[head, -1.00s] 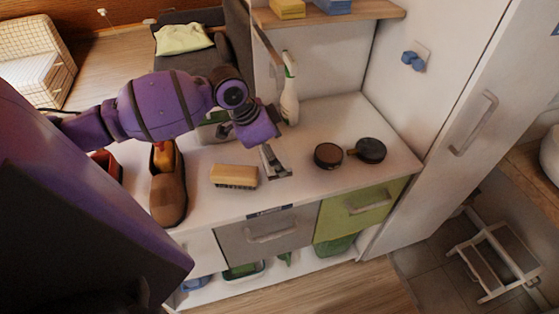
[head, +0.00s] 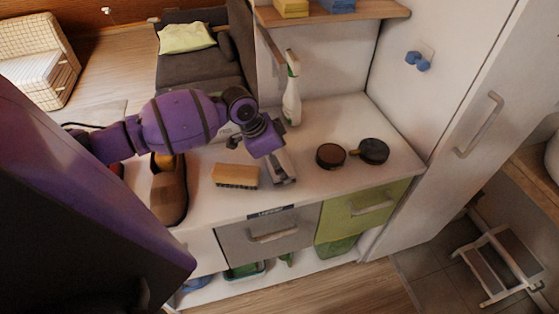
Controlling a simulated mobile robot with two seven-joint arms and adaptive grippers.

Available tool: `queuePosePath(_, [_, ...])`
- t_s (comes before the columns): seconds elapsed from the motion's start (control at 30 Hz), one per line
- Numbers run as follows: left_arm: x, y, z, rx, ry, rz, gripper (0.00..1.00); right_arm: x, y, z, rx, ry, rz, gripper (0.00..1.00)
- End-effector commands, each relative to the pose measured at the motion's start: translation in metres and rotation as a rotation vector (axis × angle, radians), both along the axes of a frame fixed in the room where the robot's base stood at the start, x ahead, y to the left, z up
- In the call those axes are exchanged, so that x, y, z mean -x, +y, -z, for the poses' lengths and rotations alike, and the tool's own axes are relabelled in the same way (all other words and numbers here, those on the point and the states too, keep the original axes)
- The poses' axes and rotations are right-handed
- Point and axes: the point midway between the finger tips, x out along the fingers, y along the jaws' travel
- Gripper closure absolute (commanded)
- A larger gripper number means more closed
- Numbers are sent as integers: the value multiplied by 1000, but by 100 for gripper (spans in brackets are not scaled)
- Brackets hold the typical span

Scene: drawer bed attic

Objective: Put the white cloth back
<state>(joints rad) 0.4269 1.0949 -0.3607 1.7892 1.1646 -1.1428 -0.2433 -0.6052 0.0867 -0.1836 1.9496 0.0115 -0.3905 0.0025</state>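I cannot make out a white cloth for certain in the head view. My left gripper (head: 282,172) hangs low over the white counter (head: 328,200), between a wooden brush and a round dark tin. Its fingers look pale against the counter, and I cannot tell whether they are apart or hold something. Below it are a grey drawer (head: 247,243) with a dark label and a green drawer (head: 345,223). Both look shut. My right gripper is not in view.
The brush (head: 236,176) lies left of the gripper, beside a brown shoe (head: 168,198). Two round tins (head: 331,156) (head: 374,151) lie to the right. A spray bottle (head: 292,95) stands behind. The counter's front right is clear.

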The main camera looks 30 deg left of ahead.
Motion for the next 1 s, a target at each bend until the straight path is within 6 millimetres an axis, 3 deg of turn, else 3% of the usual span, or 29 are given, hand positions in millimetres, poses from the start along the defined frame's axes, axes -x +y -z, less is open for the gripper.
queuePosePath(0.5, [1, 1, -7, -1, -1, -1, 0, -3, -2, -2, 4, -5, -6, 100])
queuePosePath(1.0, [29, 25, -96, -2, -2, 0, 0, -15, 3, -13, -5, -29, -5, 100])
